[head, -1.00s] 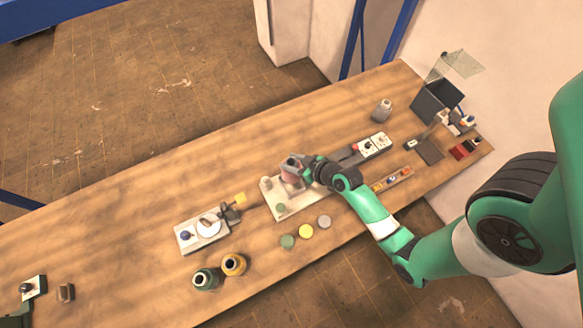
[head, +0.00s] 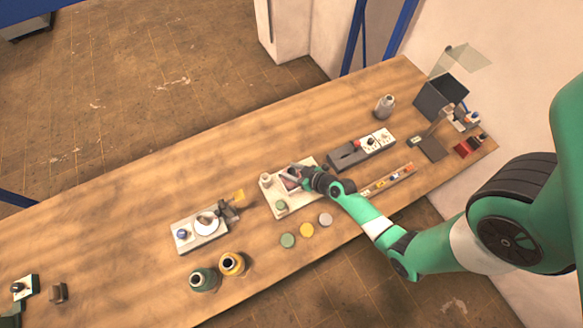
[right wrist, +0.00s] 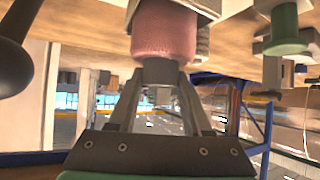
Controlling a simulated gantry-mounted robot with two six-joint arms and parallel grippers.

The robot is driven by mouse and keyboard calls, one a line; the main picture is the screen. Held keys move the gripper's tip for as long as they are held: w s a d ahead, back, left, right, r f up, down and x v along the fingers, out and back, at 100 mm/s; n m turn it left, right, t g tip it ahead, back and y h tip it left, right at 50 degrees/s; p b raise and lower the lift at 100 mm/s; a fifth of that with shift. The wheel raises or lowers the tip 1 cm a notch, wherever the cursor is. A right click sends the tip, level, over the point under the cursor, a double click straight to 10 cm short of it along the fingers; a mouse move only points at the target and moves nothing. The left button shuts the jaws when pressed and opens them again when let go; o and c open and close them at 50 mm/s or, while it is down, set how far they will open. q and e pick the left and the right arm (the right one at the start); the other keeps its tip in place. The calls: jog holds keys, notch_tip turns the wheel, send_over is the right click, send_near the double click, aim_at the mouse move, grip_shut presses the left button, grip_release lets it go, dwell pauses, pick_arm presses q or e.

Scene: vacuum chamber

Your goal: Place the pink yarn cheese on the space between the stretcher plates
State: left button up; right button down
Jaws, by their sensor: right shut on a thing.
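The pink yarn cheese (head: 291,183) is over the right half of a pale base plate (head: 289,207) in the head view, partly hidden by my gripper. My right gripper (head: 299,174) is shut on it from the right. In the right wrist view the pink cheese (right wrist: 165,32) fills the top centre, with the fingers (right wrist: 160,85) closed at a grey end piece of it. Pale blocks show beside and behind the cheese; I cannot tell whether it touches them. A green piece (head: 282,206) sits at the plate's front edge. My left gripper is not in view.
Green, yellow and grey discs (head: 306,230) lie in front of the plate. A switch box (head: 373,144) stands behind right, and a strip of coloured parts (head: 388,179) lies right. The table's back left is clear.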

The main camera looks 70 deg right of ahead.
jog(key=shift+f, duration=0.1)
jog(key=shift+c, duration=1.7)
grip_release()
jog(key=shift+s+r, duration=0.1)
jog(key=shift+r, duration=0.15)
jog(key=v, duration=1.1)
jog(key=shift+s+a+r, duration=0.15)
jog(key=shift+s+r, duration=0.05)
jog(key=shift+s, duration=0.1)
